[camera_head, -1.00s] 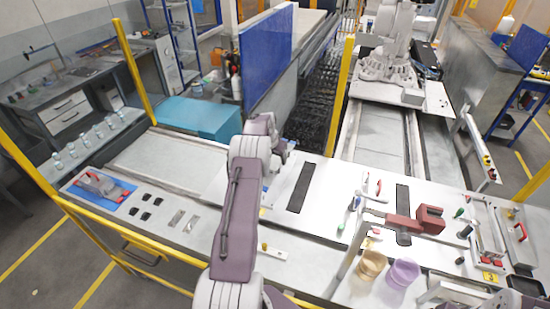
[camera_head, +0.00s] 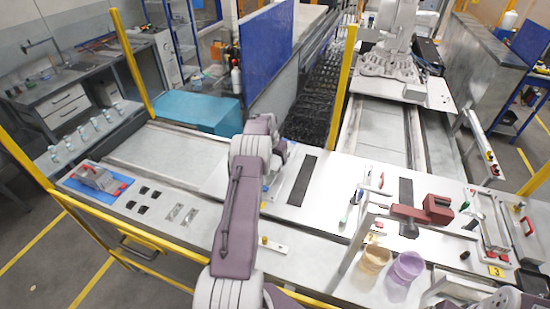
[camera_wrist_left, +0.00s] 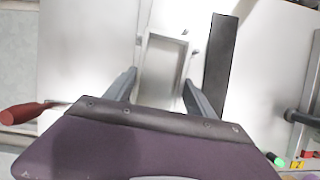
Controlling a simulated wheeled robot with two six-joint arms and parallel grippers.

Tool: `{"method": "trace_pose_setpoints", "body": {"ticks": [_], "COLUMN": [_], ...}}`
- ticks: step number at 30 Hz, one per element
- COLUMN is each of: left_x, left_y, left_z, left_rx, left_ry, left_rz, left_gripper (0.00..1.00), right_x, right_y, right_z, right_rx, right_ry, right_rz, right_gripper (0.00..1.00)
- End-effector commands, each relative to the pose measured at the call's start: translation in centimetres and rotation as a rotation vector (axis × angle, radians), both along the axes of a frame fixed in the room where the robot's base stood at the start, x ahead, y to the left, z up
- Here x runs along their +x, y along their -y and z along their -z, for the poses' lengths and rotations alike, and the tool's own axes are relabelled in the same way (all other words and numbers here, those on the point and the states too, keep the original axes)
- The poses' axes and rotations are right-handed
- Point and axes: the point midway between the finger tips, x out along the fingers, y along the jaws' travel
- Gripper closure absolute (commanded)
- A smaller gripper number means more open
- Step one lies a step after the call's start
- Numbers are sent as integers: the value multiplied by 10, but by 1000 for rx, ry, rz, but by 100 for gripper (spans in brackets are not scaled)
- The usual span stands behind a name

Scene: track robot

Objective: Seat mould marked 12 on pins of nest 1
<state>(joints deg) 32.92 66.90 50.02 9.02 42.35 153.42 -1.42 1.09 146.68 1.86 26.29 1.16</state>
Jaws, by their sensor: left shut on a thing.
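My left gripper (camera_wrist_left: 160,88) is shut on a grey, shallow rectangular mould (camera_wrist_left: 162,65); its fingers lie along the mould's two long sides. In the head view, my arm hides most of the gripper and all of the mould. No number is legible on the mould. The pale bench plate (camera_head: 310,215) lies below the gripper. Nest 1 and its pins cannot be made out; my arm covers part of the plate. My right gripper is not in view.
A long black strip (camera_wrist_left: 220,60) runs right of the mould. A red handle (camera_wrist_left: 25,112) is at the left. A red clamp-like part (camera_head: 437,209), beige cup (camera_head: 375,258) and purple cup (camera_head: 404,270) crowd the right. A blue mat (camera_head: 122,185) lies far left.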

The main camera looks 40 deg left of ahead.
Motion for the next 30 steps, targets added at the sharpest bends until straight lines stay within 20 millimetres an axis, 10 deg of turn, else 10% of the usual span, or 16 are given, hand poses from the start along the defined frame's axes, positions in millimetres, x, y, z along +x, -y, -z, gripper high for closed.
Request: {"method": "trace_pose_setpoints", "body": {"ticks": [30], "left_x": [2], "left_y": [0], "left_z": [4], "left_rx": [2], "left_ry": [3], "left_rz": [0], "left_gripper": [100], "right_x": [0], "right_y": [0], "right_z": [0], "right_rx": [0], "right_ry": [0], "right_rz": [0], "right_gripper": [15]}}
